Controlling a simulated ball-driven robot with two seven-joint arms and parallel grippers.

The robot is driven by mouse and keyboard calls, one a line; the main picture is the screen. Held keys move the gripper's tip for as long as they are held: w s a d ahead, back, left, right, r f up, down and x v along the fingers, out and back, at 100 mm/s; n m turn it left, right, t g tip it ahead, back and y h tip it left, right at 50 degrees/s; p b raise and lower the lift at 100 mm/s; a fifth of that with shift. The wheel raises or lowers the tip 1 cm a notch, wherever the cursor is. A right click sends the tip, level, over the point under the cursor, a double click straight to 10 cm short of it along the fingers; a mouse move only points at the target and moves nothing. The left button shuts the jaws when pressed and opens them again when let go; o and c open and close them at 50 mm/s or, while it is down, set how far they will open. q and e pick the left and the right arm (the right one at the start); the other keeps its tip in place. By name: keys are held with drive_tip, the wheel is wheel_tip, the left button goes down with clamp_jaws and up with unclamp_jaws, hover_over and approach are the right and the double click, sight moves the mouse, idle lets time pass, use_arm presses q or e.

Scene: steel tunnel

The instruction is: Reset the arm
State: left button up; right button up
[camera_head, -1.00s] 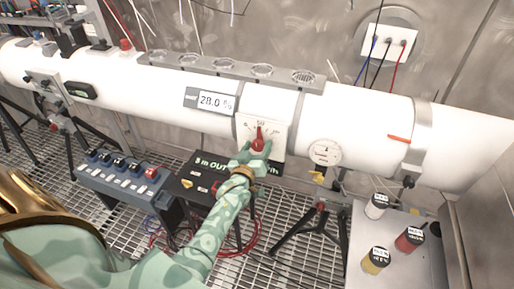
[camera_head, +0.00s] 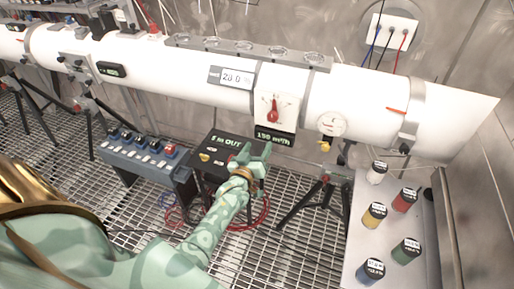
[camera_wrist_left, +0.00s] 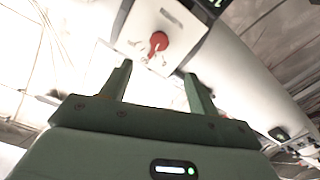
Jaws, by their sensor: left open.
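My left arm reaches in from the lower left in the head view. Its green gripper (camera_head: 252,155) is open and empty, below the white tube and in front of the black box. The red knob (camera_head: 273,110) on its white dial plate (camera_head: 264,122) is uncovered and apart from the gripper. In the left wrist view the two fingers (camera_wrist_left: 158,88) stand apart, with the red knob (camera_wrist_left: 158,42) beyond them and nothing between them. My right gripper is not in view.
A switch box (camera_head: 145,158) and a black box (camera_head: 208,150) stand below. Several capped jars, one red (camera_head: 404,200), stand on a grey table (camera_head: 350,262) at right. Tripods stand on the grating.

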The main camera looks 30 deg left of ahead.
use_arm(q)
drive_tip(key=s+d+f+m+g+h+b, duration=0.1)
drive_tip(key=s+d+f+m+g, duration=0.15)
drive_tip(key=s+f, duration=0.6)
drive_tip(key=s+d+f+m+g+h+b, duration=0.1)
drive_tip(key=s+d+f+m+g, duration=0.25)
drive_tip(key=f, duration=0.75)
drive_tip(key=s+d+f+m+g+h, duration=0.15)
drive_tip(key=s+f+g, duration=0.25)
drive_tip(key=s+f, duration=0.5)
drive_tip(key=s+f+m+g+b, duration=0.1)
drive_tip(key=s+f, duration=0.5)
drive_tip(key=s, duration=0.9)
drive_tip(key=s+f+m+g+b, duration=0.2)
drive_tip(key=s+f+g, duration=0.3)
drive_tip(key=s, duration=1)
wheel_tip(320, 180, down, 2)
drive_tip(key=shift+s+d+f+g+b, duration=0.1)
drive_tip(key=shift+s+d+g+b, duration=0.15)
drive_tip(key=shift+s+g+b, duration=0.15)
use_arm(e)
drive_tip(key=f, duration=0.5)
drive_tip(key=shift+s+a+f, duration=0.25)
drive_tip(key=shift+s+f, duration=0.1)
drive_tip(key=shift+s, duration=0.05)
use_arm(q)
drive_tip(key=shift+w, duration=0.15)
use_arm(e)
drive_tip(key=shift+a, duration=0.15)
